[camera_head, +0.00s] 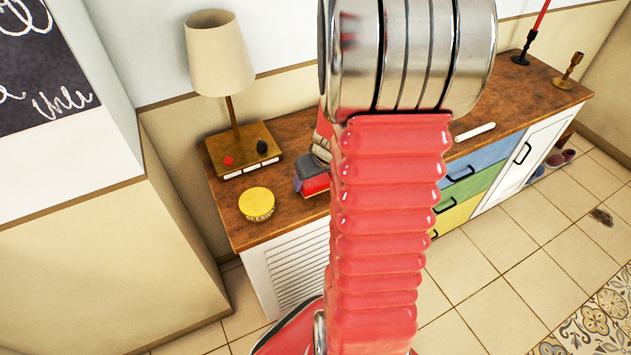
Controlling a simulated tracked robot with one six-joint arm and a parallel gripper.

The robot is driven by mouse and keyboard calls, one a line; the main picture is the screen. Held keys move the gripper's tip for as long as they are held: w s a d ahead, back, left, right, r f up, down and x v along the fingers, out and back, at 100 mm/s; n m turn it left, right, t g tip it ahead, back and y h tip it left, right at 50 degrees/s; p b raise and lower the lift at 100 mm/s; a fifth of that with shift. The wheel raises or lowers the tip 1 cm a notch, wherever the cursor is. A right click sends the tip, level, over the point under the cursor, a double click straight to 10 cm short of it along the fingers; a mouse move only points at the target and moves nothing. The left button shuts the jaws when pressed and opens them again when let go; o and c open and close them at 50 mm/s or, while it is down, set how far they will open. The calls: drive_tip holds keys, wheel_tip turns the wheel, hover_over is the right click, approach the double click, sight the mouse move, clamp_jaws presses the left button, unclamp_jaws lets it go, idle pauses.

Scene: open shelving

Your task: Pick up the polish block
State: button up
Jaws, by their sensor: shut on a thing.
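My red ribbed arm with its large silver joint fills the middle of the view and hides most of my gripper. A small part of my gripper (321,149), red and metal, shows at the arm's left edge, over the wooden cabinet top. Just below it is a dark grey block (311,166), seemingly the polish block, with a red piece with a bluish side (315,185) under or against it. My gripper is shut on what seems to be this grey block. The fingertips are hidden, and I cannot tell whether the block touches the cabinet top.
The wooden cabinet top (290,208) holds a lamp (220,60) on a wooden base, a round yellow tin (257,204), a white stick (475,131) and candle holders (568,72). Coloured drawers (470,183) face the tiled floor (505,250), which is mostly clear. A wall stands at left.

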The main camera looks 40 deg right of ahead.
drive_tip(key=shift+r, duration=0.15)
wheel_tip(320, 180, up, 10)
drive_tip(key=shift+f, duration=0.1)
idle(0.6)
drive_tip(key=o, duration=0.6)
drive_tip(key=c, duration=0.3)
